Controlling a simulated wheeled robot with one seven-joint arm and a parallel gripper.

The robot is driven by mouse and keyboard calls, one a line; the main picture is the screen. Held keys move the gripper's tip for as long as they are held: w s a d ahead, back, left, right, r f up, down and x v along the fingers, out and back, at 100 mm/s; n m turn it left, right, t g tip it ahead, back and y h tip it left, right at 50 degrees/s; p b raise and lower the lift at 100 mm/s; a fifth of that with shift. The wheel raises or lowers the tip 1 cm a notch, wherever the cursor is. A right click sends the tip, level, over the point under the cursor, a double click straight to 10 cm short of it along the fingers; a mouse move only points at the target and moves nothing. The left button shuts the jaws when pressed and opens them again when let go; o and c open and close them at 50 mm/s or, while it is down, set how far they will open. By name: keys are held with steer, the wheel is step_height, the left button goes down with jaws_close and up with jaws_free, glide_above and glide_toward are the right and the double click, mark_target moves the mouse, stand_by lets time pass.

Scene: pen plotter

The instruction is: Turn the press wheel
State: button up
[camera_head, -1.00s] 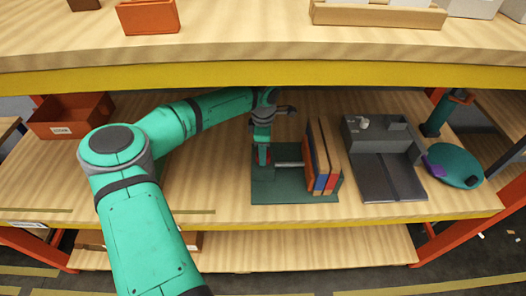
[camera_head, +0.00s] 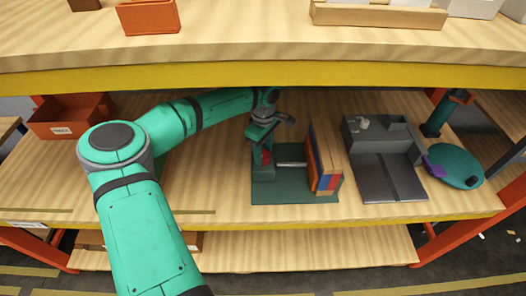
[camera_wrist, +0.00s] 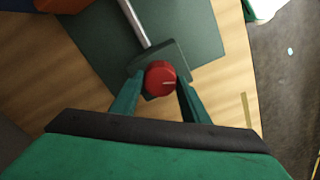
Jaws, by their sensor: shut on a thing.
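The press wheel (camera_wrist: 161,78) is a red knob with a pale mark on its face, seen between my fingers in the wrist view. My gripper (camera_wrist: 158,88) is shut on the wheel, one green finger on each side. In the head view the wheel shows as a small red patch (camera_head: 266,157), partly hidden by my gripper (camera_head: 261,146). The press has a dark green base (camera_head: 290,195), an upright at its left end and a grey rod (camera_head: 292,164) running right towards the upright boards (camera_head: 323,155).
A grey device (camera_head: 383,145) stands right of the press, with a green rounded object (camera_head: 455,165) beyond it. An orange bin (camera_head: 70,117) sits at the shelf's left end. The upper shelf's yellow edge (camera_head: 260,77) runs above my arm. Bare shelf lies left of the press.

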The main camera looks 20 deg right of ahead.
steer(key=shift+w+r, duration=0.1)
steer(key=o, duration=1.1)
steer(key=shift+c, duration=0.2)
steer(key=shift+a, duration=0.1)
